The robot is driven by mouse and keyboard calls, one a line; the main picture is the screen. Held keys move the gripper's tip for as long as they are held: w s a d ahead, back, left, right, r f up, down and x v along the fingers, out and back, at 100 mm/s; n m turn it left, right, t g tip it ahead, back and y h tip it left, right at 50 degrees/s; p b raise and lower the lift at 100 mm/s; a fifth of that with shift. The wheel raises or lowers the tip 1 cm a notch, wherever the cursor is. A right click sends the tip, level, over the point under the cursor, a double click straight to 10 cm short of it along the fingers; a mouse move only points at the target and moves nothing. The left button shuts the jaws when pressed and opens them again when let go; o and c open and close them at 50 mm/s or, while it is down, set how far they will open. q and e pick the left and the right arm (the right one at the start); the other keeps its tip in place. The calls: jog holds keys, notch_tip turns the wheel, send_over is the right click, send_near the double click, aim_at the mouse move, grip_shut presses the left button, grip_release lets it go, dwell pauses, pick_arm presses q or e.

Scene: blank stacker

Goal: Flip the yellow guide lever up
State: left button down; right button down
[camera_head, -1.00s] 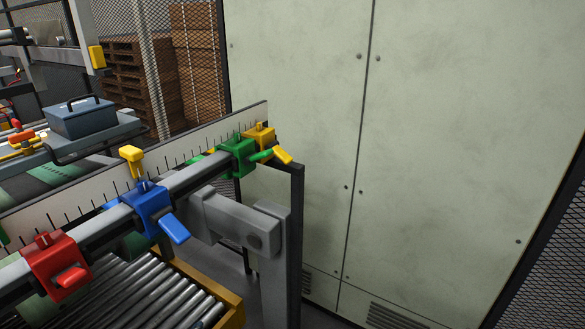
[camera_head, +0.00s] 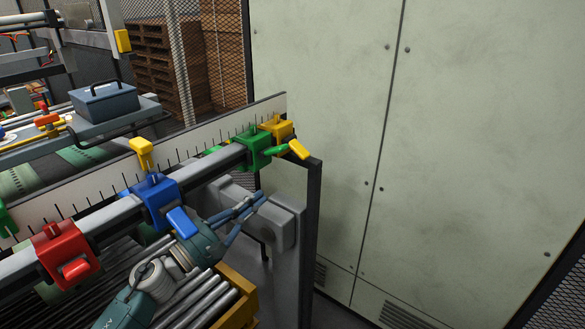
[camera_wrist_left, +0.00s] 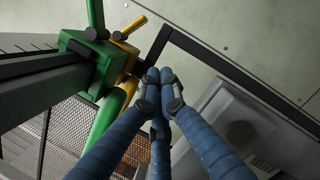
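The yellow guide lever (camera_head: 299,149) sticks out from the yellow clamp block (camera_head: 278,128) at the far end of the grey rail and slants down to the right. My left gripper (camera_head: 256,200) is below and to the left of this lever, under the rail, apart from it and empty. In the left wrist view, its blue fingers meet at the tips (camera_wrist_left: 160,84). The yellow clamp (camera_wrist_left: 119,64) is left of the tips there, partly hidden by the green clamp (camera_wrist_left: 88,56). My right gripper is not in view.
A green clamp (camera_head: 255,147) with its lever sits right beside the yellow one. Blue (camera_head: 161,202) and red (camera_head: 66,252) clamps are nearer on the rail (camera_head: 204,166). A grey bracket (camera_head: 281,223) is close to my fingertips. A large pale cabinet (camera_head: 470,130) stands behind.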

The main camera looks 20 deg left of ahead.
aim_at(298, 148)
pick_arm(q)
jog(key=w+d+r+p, duration=0.5)
jog(key=w+d+p, duration=0.1)
jog(key=w+p, duration=0.2)
jog(key=shift+d+r, duration=0.2)
jog(key=shift+r, duration=0.05)
jog(key=shift+w, duration=0.1)
dwell(0.3)
